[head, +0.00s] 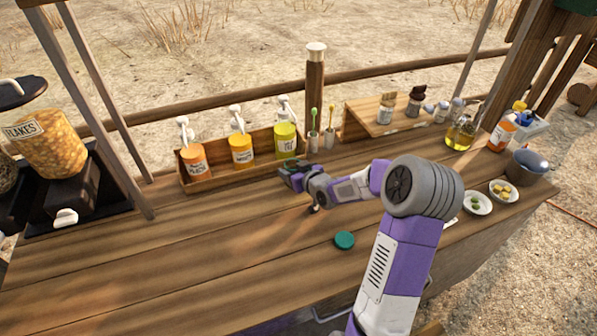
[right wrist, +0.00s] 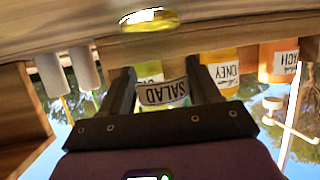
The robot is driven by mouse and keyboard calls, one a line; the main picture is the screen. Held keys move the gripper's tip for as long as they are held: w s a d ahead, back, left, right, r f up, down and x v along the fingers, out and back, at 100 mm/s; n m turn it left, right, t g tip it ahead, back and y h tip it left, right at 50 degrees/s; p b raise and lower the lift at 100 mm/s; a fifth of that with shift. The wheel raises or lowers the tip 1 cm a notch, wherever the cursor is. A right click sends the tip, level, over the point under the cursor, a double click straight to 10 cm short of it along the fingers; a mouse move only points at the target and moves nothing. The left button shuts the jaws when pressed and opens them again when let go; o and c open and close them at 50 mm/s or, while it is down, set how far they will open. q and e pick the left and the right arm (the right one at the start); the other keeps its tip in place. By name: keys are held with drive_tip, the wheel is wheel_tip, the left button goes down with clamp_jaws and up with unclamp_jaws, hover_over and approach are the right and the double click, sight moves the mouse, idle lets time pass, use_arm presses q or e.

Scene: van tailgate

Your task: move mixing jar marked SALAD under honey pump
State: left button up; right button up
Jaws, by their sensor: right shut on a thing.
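My right gripper (head: 291,174) is shut on the mixing jar marked SALAD (right wrist: 162,94), in front of the pump crate. The jar's label is upside down between the two fingers in the right wrist view, and the gripper mostly hides the jar in the head view. The honey pump (head: 241,151) is the middle, yellow-orange bottle in the crate; it also shows right of the jar in the right wrist view (right wrist: 223,72). The jar is nearer the yellow-green pump (head: 285,142) than the honey pump. I cannot tell whether the jar touches the table. My left gripper is not in view.
The wooden crate (head: 222,181) also holds an orange pump bottle (head: 194,163) at its left end. Two cups with spoons (head: 321,140) stand right of it. A green lid (head: 344,240) lies on the table. The table left of my gripper, before the crate, is clear.

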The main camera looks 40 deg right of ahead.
drive_tip(key=shift+w+a+f+b, duration=0.1)
drive_tip(key=shift+w+a+b, duration=0.25)
drive_tip(key=shift+a+b, duration=0.5)
drive_tip(key=shift+w+a+b, duration=0.3)
drive_tip(key=shift+a+b, duration=0.4)
drive_tip(key=shift+a, duration=0.2)
drive_tip(key=shift+w+a+f+b, duration=0.1)
drive_tip(key=shift+w+a+b, duration=0.25)
drive_tip(key=shift+a+b, duration=0.5)
drive_tip(key=shift+w+a+r+b, duration=0.1)
drive_tip(key=shift+w+a+b, duration=0.1)
drive_tip(key=shift+a+b, duration=0.25)
drive_tip(key=shift+w+a+b, duration=0.2)
drive_tip(key=shift+a, duration=0.4)
drive_tip(key=shift+w+a, duration=0.3)
drive_tip(key=shift+a, duration=0.4)
drive_tip(key=shift+w+a, duration=0.25)
drive_tip(key=shift+a, duration=0.45)
drive_tip(key=shift+w+a+r+p, duration=0.1)
drive_tip(key=shift+w+a+p, duration=0.15)
drive_tip(key=shift+a, duration=0.3)
drive_tip(key=shift+w+a+p, duration=0.15)
drive_tip(key=shift+a+p, duration=0.15)
drive_tip(key=shift+a, duration=0.25)
drive_tip(key=o, duration=1.2)
drive_tip(key=shift+o, duration=0.2)
drive_tip(key=shift+s, duration=0.1)
